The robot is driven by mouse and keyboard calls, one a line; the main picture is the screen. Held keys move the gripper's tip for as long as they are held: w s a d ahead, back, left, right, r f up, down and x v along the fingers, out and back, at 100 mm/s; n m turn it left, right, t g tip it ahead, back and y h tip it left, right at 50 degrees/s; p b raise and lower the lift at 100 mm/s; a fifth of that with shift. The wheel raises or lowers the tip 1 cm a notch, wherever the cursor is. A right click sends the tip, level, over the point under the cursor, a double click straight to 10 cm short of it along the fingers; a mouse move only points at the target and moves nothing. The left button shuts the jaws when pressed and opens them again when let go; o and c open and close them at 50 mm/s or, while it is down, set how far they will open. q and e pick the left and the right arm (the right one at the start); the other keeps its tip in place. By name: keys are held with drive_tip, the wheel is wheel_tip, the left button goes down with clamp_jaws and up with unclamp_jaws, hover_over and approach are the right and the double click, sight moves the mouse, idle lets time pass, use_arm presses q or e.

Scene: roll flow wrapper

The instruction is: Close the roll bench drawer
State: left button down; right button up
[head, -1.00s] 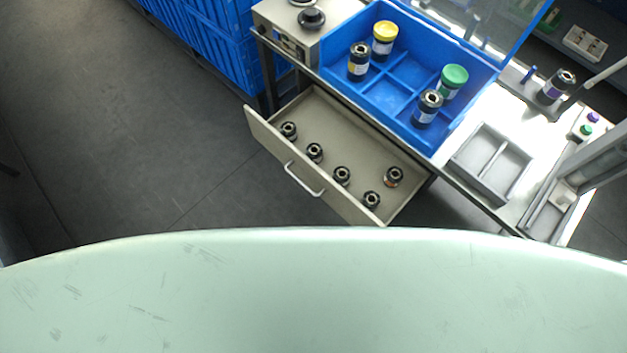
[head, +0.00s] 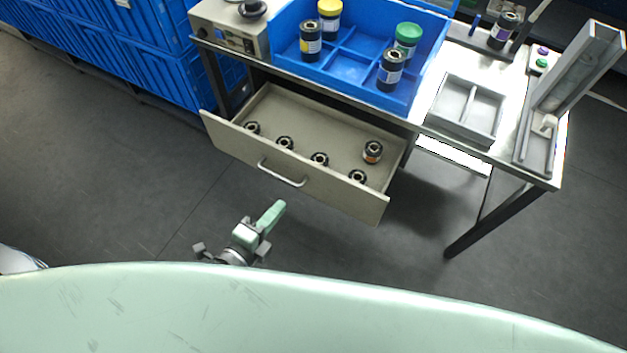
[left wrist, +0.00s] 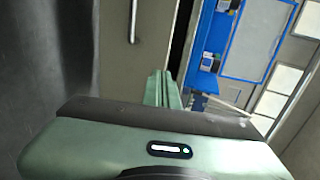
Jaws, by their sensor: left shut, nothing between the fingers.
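The roll bench drawer (head: 330,186) is pulled open below the bench top in the head view. Several small dark rolls stand or lie inside it. Its front panel carries a metal bar handle (head: 282,174), which also shows in the left wrist view (left wrist: 133,20). My left gripper (head: 272,214) is shut and empty, a little in front of and below the drawer front, apart from the handle. In the left wrist view its green fingers (left wrist: 162,88) lie together, pointing toward the drawer front (left wrist: 150,45). My right gripper is out of view.
On the bench stand a blue divided tray (head: 350,72) with rolls, a grey two-part tray (head: 467,110) and a beige device (head: 228,30). Blue crates (head: 140,55) stand at the back left. A bench leg (head: 490,222) stands right of the drawer. Dark floor lies clear in front.

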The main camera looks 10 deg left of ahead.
use_arm(q)
approach(312, 167)
drive_tip(key=x, duration=0.5)
drive_tip(key=shift+w+f, duration=0.1)
drive_tip(key=shift+w, duration=0.05)
drive_tip(key=shift+w+d, duration=0.2)
drive_tip(key=shift+w, duration=0.4)
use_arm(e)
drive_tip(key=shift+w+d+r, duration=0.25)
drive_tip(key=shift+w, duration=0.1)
